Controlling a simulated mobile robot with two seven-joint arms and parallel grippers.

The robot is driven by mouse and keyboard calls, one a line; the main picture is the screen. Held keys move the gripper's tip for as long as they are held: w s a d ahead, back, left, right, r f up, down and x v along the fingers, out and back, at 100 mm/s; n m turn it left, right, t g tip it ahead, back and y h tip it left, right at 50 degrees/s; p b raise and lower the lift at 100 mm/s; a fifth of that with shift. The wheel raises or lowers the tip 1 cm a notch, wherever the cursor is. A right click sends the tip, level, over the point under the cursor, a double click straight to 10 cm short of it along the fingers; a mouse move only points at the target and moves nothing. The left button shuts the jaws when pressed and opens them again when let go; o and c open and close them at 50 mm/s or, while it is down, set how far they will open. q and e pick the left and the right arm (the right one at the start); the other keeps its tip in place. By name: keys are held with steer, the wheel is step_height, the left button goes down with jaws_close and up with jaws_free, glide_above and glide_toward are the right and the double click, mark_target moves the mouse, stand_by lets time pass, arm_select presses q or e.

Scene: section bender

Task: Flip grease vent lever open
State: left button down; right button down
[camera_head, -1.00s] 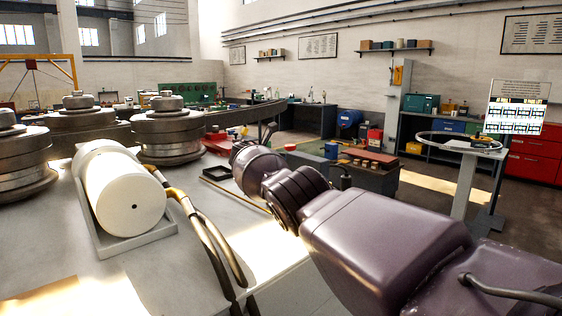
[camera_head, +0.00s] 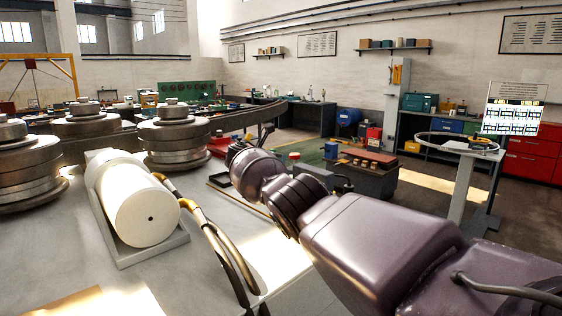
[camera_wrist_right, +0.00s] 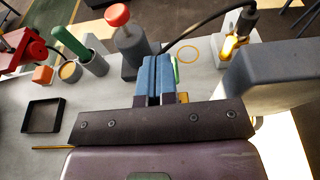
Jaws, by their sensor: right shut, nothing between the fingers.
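My right gripper (camera_wrist_right: 153,82) shows in the right wrist view with its blue fingers together and nothing between them. A green upright handle (camera_wrist_right: 70,42) on a grey fitting stands to the left beyond it. Another narrow green piece (camera_wrist_right: 176,68) is just right of the fingertips, partly hidden; contact cannot be told. I cannot tell for certain which green part is the grease vent lever. A red-capped grey post (camera_wrist_right: 118,16) stands behind the fingers. In the head view my right arm reaches in from the lower right, its gripper (camera_head: 237,152) small and dark over the bench. My left gripper is out of view.
A black tray (camera_wrist_right: 44,115), an orange block (camera_wrist_right: 42,75) and a small round cup (camera_wrist_right: 70,71) lie to the left. A grey fitting with a glowing yellow part (camera_wrist_right: 232,44) stands right. A white cylinder (camera_head: 135,203), hoses (camera_head: 215,233) and stacked rollers (camera_head: 173,142) occupy the bench left.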

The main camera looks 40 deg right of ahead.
step_height(320, 180, up, 7)
steer(key=a, duration=0.1)
steer(key=shift+a+b, duration=0.35)
steer(key=shift+s+r, duration=0.1)
stand_by(0.4)
